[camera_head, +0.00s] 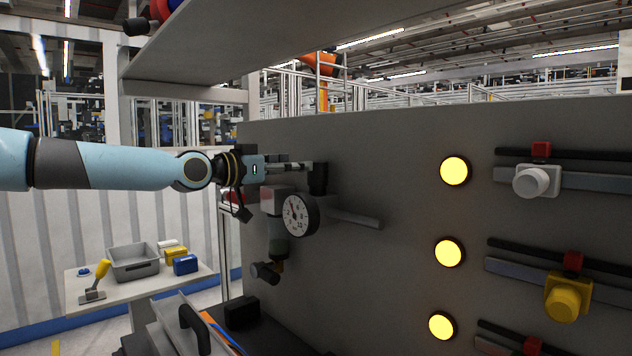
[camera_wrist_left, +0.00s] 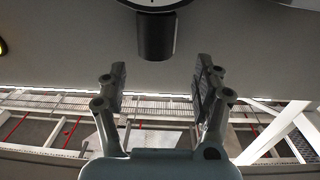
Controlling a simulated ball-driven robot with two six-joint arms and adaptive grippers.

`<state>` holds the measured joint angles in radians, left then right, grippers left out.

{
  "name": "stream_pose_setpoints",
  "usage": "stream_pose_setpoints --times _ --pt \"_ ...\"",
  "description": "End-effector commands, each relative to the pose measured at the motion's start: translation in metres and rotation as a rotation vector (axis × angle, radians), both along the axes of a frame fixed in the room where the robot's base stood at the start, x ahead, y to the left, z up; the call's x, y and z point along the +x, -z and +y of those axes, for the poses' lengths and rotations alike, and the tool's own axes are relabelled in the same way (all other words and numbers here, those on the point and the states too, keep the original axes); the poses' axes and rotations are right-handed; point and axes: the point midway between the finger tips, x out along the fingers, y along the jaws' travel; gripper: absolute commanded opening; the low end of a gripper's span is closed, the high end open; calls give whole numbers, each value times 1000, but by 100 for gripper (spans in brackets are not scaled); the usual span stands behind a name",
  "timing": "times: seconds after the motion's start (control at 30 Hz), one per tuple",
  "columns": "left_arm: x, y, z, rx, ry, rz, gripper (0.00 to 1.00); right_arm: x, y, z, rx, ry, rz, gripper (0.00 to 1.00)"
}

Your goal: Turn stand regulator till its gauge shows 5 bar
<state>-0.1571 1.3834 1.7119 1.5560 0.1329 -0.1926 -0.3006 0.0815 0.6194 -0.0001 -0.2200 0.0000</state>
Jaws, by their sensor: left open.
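The stand regulator (camera_head: 277,203) is on the front of the large grey panel. Its round gauge (camera_head: 300,214) has a white face and black rim; the reading is too small to tell. A black knob (camera_head: 318,178) stands above the gauge. In the left wrist view the dark knob (camera_wrist_left: 156,36) lies ahead of the fingers, with the gauge rim at the top edge. My left gripper (camera_head: 296,166) is level with the knob, coming from the left. It also shows in the left wrist view (camera_wrist_left: 158,82), open and empty, its fingers apart on either side.
A grey pipe (camera_head: 354,218) runs right from the regulator. A shelf (camera_head: 215,45) hangs above my arm. A side table (camera_head: 75,300) with a grey bin (camera_head: 134,262) stands lower left.

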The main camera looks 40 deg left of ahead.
Motion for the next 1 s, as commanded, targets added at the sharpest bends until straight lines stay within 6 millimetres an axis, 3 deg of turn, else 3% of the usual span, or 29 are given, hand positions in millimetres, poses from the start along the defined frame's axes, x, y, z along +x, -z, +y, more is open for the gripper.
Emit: stream_pose_setpoints --times 0.03,0.17,0.2,0.3,0.63,1.0 --pt "4 4 -1 -7 0 -8 68 0 13 0 0 0 1 40" --pt "14 2 -7 -7 20 -10 68 -1 31 1 1 0 2 40" --pt "17 -3 -5 -10 12 -9 68 -1 21 2 2 1 2 40" --pt "26 -6 -4 -9 9 -10 68 0 13 3 3 1 1 40" --pt "59 -4 -11 -6 14 -4 68 1 3 3 3 1 -1 40" --pt "66 -2 -13 -1 17 -1 68 1 2 3 3 1 -2 40"
